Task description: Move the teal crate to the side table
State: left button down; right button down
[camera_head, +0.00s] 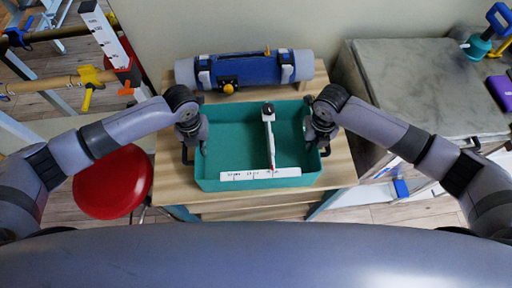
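The teal crate (228,150) is over a light wooden table (340,160) in front of me and looks level. I cannot tell for sure whether it rests on the top. It has a dark handle at each end. A white L-shaped measuring tool (262,173) lies in it. My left gripper (194,146) is at the crate's left end and my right gripper (319,143) at its right end, both pointing down by the handles. Their fingers are largely hidden, so I cannot tell whether they grip. Which surface is the side table is not clear.
A blue and grey roll (245,72) lies behind the crate. A grey-topped cabinet (425,85) stands at right, mostly clear, with a teal kettlebell-like item (478,46) and a purple block (500,92) at its far right. A red stool (113,182) and rails stand left.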

pick_arm(q)
jog(key=shift+w+r, duration=0.1)
jog(key=shift+r, duration=0.2)
pick_arm(e)
jog(key=shift+w+r, duration=0.1)
jog(key=shift+r, duration=0.15)
